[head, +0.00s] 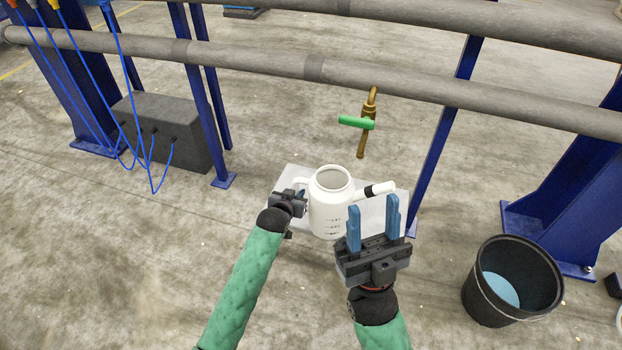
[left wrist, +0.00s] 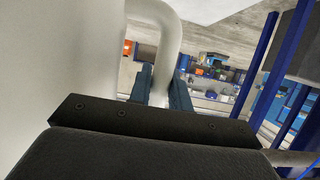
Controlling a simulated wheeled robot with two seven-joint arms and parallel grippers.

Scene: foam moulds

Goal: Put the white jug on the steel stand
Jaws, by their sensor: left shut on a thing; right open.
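In the left wrist view the handle (left wrist: 163,50) passes between the fingers, beside the jug's body (left wrist: 65,55). My right gripper (head: 373,218) is open and empty, just right of the jug, in front of the plate.
A brass tap (head: 368,112) with a green lever hangs from the grey pipes behind the stand. A black bucket (head: 485,308) with blue contents stands at right. A grey box (head: 165,132) with blue cables is at left. Blue posts stand on both sides.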

